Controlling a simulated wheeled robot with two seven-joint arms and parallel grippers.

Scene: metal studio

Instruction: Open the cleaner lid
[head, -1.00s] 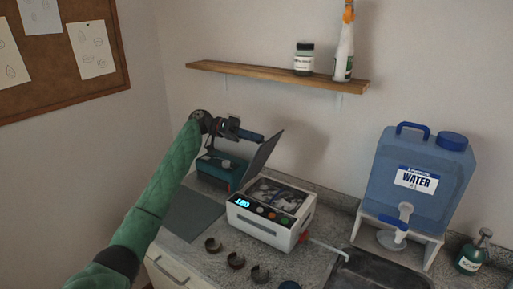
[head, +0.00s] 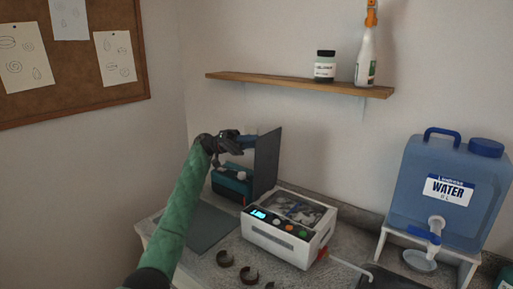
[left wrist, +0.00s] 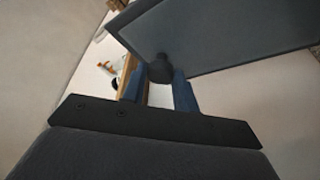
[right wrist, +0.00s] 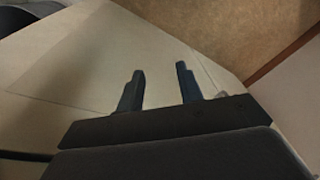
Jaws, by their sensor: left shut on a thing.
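The cleaner (head: 290,236) is a white box with a lit blue display and several small buttons on its front. Its top is open, with small metallic-looking items inside. Its dark grey lid (head: 267,160) stands about upright along the left edge. My left gripper (head: 250,143) is on the lid's left face. In the left wrist view its blue fingers (left wrist: 158,92) are closed around a dark round knob (left wrist: 160,68) on the lid (left wrist: 220,35). My right gripper (right wrist: 160,88) shows only in the right wrist view, its fingers apart with nothing between them.
A teal box (head: 230,184) stands left of the lid, and a grey mat (head: 205,226) lies in front of it. Dark open rings (head: 249,274) lie before the cleaner. A blue water jug (head: 450,190) stands at right. A wooden shelf (head: 300,84) hangs above.

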